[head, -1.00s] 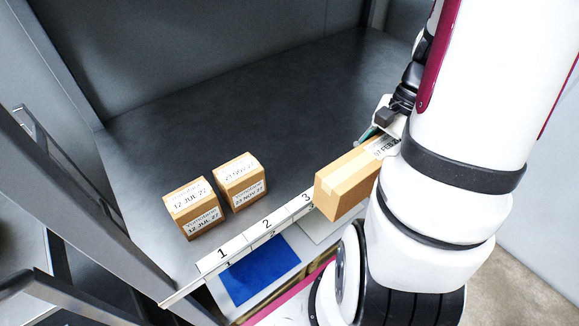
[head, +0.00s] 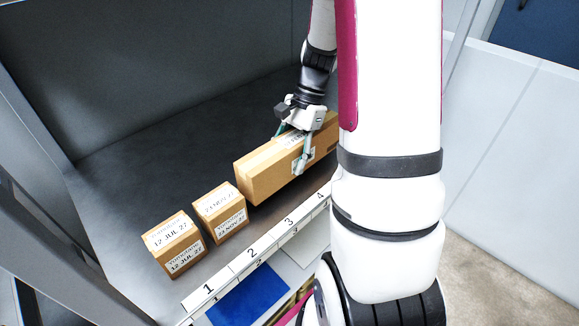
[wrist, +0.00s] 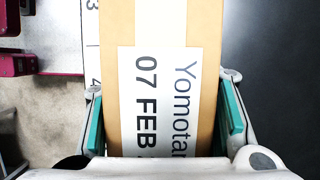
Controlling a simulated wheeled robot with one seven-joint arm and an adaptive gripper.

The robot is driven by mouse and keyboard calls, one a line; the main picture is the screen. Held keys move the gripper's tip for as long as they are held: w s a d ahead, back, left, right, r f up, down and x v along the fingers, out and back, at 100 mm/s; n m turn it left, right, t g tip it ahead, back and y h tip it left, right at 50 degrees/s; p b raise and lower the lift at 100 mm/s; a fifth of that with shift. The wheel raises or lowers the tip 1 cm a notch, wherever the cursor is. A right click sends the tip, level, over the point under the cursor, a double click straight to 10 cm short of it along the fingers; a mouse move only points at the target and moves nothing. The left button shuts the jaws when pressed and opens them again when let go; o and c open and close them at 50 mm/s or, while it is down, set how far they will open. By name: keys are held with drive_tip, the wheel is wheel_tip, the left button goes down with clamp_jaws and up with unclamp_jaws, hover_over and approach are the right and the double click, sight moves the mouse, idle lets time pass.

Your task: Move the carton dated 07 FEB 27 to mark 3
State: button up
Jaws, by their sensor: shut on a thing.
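The long brown carton (head: 255,178) is in my gripper, over the dark shelf behind marks 3 and 4. Its label (wrist: 155,100) reads "07 FEB" in the wrist view; the year is cut off. My gripper (head: 292,145) is shut on it, with a teal-lined finger on each long side. I cannot tell whether its underside touches the shelf. Mark 3 (head: 288,222) is on the white strip along the front edge, with mark 4 (head: 320,195) to its right. My arm hides the carton's right end.
The 12 JUL 27 carton (head: 174,244) stands behind mark 1 (head: 208,288). The 23 NOV 27 carton (head: 220,211) stands behind mark 2 (head: 252,253), close to the held carton's left end. Bare shelf (head: 150,165) lies behind them. A grey side wall (head: 40,200) stands at left.

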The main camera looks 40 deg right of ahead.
sight(300, 133)
drive_tip(key=shift+w+f, duration=0.1)
drive_tip(key=shift+f, duration=1.6)
drive_tip(key=shift+f, duration=0.1)
drive_tip(key=o, duration=1.6)
drive_tip(key=v, duration=1.2)
drive_tip(key=a+r+n, duration=0.1)
drive_tip(key=a+r, duration=0.1)
drive_tip(key=s+a+r+n, duration=0.1)
drive_tip(key=a+r+n, duration=0.1)
drive_tip(key=a, duration=0.1)
drive_tip(key=s+a+r+n+h, duration=0.1)
drive_tip(key=a+r, duration=0.1)
drive_tip(key=a, duration=0.1)
drive_tip(key=shift+a+n, duration=0.25)
drive_tip(key=shift+n, duration=0.05)
drive_tip(key=s+a+r+n+t+h, duration=0.1)
drive_tip(key=s+a+n, duration=0.3)
drive_tip(key=s+a+r+n+t+h, duration=0.1)
drive_tip(key=s+a+n, duration=0.3)
drive_tip(key=s+a, duration=0.1)
drive_tip(key=s+a+r+n+t+h, duration=0.1)
drive_tip(key=s+a+n, duration=0.3)
drive_tip(key=s+n, duration=0.1)
drive_tip(key=shift+a+r, duration=0.15)
drive_tip(key=shift+a, duration=0.2)
